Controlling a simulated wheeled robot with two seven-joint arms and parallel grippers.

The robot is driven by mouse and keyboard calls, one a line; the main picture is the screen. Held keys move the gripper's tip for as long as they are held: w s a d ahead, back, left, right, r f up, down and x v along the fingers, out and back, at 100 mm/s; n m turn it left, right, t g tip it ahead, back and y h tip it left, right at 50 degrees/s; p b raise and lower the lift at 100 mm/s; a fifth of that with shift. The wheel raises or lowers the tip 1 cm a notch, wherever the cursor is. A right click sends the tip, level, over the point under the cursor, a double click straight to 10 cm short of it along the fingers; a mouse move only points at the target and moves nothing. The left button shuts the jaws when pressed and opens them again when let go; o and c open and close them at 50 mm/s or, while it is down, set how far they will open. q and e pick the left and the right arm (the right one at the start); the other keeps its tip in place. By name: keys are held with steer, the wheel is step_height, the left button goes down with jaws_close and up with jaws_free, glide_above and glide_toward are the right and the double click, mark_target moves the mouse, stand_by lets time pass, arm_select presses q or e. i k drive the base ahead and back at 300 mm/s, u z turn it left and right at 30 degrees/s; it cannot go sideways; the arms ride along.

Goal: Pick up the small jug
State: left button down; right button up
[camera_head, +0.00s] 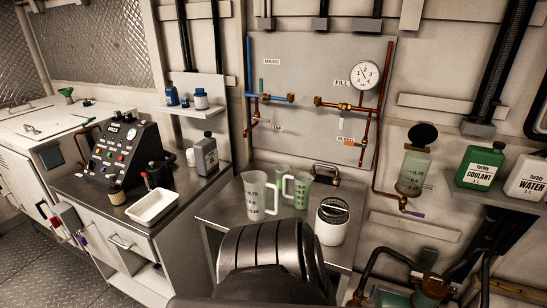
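Clear measuring vessels stand close together on the metal table (210,212) below the pipe board. The larger jug (257,200) is at the front left, with black scale marks. I cannot tell for sure which of the smaller two is the small jug. Neither gripper shows. A dark ribbed part, seemingly of my own arm, covers the table's front.
A white tray (152,206), a grey bottle (206,156) and a black control box (122,152) are on the left bench. Green coolant (480,167) and white water (527,178) containers sit on the right shelf.

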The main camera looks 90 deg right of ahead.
mark_target(303, 180)
steer(key=z, duration=1.85)
